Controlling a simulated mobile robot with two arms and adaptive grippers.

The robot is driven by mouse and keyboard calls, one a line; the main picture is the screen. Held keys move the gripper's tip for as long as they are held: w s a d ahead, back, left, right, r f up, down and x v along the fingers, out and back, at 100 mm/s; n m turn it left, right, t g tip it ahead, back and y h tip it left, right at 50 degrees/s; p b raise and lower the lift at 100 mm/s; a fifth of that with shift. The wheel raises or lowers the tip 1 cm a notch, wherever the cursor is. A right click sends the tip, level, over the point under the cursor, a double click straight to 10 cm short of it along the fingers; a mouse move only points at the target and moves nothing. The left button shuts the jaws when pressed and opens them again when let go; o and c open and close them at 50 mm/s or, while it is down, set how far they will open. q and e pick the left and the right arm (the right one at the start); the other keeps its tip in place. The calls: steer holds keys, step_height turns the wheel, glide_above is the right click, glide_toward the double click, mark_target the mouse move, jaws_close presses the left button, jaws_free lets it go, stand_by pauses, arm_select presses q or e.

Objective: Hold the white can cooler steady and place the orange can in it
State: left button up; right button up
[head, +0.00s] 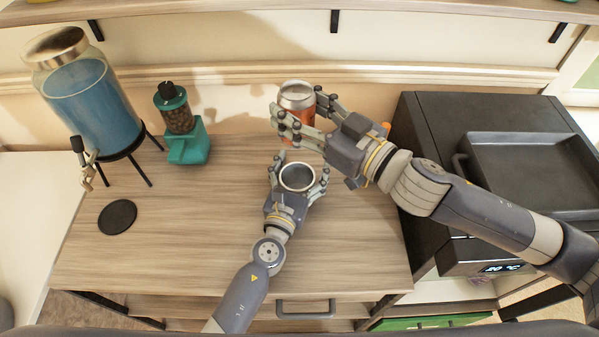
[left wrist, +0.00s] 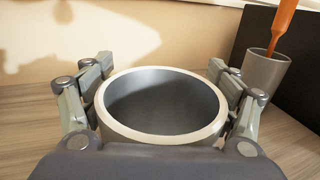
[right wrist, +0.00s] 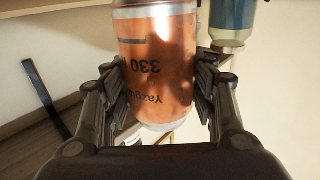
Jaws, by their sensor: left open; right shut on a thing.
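The white can cooler (head: 297,177) stands upright on the wooden counter, with a white rim and dark empty inside. My left gripper (head: 298,180) is open around it, one finger on each side; in the left wrist view the cooler (left wrist: 160,104) sits between the fingers (left wrist: 160,95). Whether they touch it is unclear. The orange can (head: 298,98) has a silver top and is held by my right gripper (head: 300,118) above and behind the cooler. In the right wrist view the can (right wrist: 157,65) is between the closed fingers (right wrist: 158,90).
A blue drink dispenser (head: 92,105) and a teal grinder (head: 184,130) stand at the back left. A black coaster (head: 117,217) lies at left. A black oven (head: 425,140) with a tray (head: 540,165) stands at right. A grey cup (left wrist: 264,72) shows in the left wrist view. The counter's left middle is clear.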

steer(key=shift+r, duration=0.1)
arm_select(q)
steer(key=c, duration=1.2)
steer(key=shift+c, duration=0.5)
